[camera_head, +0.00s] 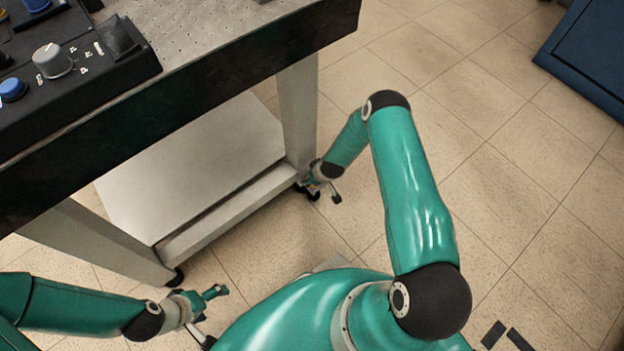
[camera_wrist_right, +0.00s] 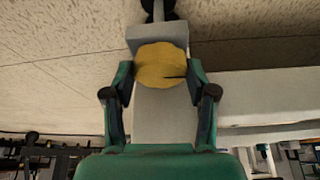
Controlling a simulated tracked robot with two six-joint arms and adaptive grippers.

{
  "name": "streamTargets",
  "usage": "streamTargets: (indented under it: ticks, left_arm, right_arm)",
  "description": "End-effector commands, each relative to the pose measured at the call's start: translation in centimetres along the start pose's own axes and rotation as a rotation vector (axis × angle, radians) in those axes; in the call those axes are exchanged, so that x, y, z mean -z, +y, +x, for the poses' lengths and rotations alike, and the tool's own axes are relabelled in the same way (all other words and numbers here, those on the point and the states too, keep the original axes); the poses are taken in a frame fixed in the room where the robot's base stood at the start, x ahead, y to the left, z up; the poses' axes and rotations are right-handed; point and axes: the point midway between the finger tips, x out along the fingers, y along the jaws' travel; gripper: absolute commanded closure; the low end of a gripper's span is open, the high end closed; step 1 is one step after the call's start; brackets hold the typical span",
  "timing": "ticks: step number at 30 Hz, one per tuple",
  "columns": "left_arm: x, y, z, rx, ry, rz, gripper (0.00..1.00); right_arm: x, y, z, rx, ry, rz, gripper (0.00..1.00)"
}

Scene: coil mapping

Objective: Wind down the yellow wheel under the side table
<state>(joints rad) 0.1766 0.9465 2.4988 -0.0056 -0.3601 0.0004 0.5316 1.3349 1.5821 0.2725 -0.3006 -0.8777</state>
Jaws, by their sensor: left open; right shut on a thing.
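The yellow wheel (camera_wrist_right: 160,66) is a round, flat knob at the foot of a grey table leg (camera_wrist_right: 160,115) in the right wrist view. My right gripper (camera_wrist_right: 160,80) is shut on it, with one finger at each side. In the head view my right gripper (camera_head: 320,183) is low at the foot of the side table's near right leg (camera_head: 299,105), and the wheel is hidden there. The side table (camera_head: 260,60) has a dark edge and a perforated top. My left gripper (camera_head: 212,315) is open and empty, low near the bottom left.
A black control box (camera_head: 110,75) with knobs and blue buttons sits on the tabletop. A pale lower shelf (camera_head: 190,165) spans the legs. A dark caster (camera_head: 174,277) stands under the front left leg. A blue cabinet (camera_head: 590,55) is at upper right.

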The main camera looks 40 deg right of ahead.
Motion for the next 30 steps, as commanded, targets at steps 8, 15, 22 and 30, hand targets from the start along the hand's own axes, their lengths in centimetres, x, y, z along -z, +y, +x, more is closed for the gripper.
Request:
streamTargets:
  ticks: [8,15,22,30]
  left_arm:
    - [-0.01,0.13,-0.36,0.000,0.000,0.000,0.18]
    - [0.00,0.12,-0.34,0.000,0.000,0.000,0.18]
    - [-0.01,0.12,-0.34,0.000,0.000,0.000,0.18]
    - [0.00,0.13,-0.37,0.000,0.000,0.000,0.18]
  right_arm:
    - [0.07,-0.16,-0.03,-0.076,0.001,0.177,0.78]
    - [0.07,-0.13,-0.01,-0.077,0.001,0.179,0.78]
    - [0.07,-0.12,-0.01,-0.076,0.001,0.178,0.18]
    - [0.06,-0.11,-0.07,-0.076,0.001,0.179,0.18]
